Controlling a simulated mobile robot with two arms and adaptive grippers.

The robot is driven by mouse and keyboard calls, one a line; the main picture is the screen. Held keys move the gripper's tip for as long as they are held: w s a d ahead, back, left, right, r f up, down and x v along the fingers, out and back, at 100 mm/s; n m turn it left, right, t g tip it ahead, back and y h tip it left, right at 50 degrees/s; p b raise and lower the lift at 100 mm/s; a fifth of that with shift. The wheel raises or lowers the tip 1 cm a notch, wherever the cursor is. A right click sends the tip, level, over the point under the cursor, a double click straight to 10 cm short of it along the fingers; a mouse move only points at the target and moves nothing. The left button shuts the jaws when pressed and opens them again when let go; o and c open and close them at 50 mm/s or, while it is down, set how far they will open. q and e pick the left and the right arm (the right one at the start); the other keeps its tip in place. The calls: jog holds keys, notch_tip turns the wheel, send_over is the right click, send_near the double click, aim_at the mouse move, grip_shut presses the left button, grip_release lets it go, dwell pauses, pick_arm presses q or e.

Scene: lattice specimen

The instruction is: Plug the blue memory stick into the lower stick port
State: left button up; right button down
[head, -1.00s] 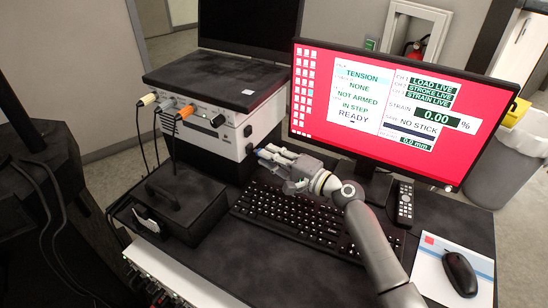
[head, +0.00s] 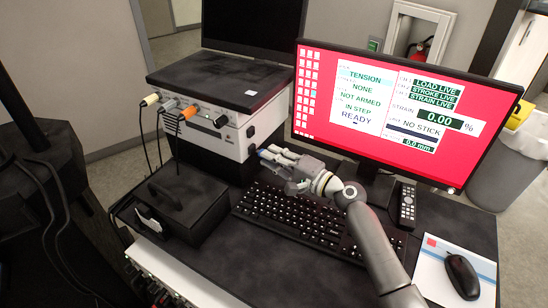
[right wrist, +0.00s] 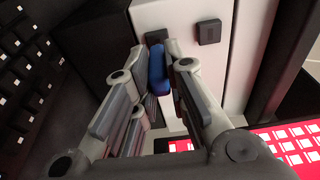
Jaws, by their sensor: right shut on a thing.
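My right gripper (head: 275,157) is shut on the blue memory stick beside the white instrument box, just above the black desk. In the right wrist view the stick (right wrist: 157,68) stands between the fingertips (right wrist: 165,75). Its far end points at a dark port (right wrist: 156,36) on the white face, the one nearer the desk. I cannot tell whether the stick's tip touches or enters that port. A second dark port (right wrist: 209,31), farther from the desk, is clear of the stick. My left gripper is not in view.
The monitor (head: 400,110) stands close behind my right arm and reads "NO STICK". A keyboard (head: 300,215) lies below the gripper. A black case (head: 180,205) is at left, a remote (head: 407,205) and mouse (head: 461,276) at right. Cables hang from the instrument box (head: 217,135).

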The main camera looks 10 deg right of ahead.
jog(key=shift+x, duration=0.85)
dwell(0.5)
jog(key=shift+a+r, duration=0.1)
dwell(0.4)
jog(key=c, duration=1.9)
grip_release()
jog(key=o, duration=0.5)
jog(key=shift+w+a, duration=0.1)
jog(key=shift+a, duration=0.1)
jog(key=shift+o, duration=0.2)
jog(key=shift+o, duration=0.2)
jog(key=shift+d, duration=0.1)
jog(key=o, duration=0.4)
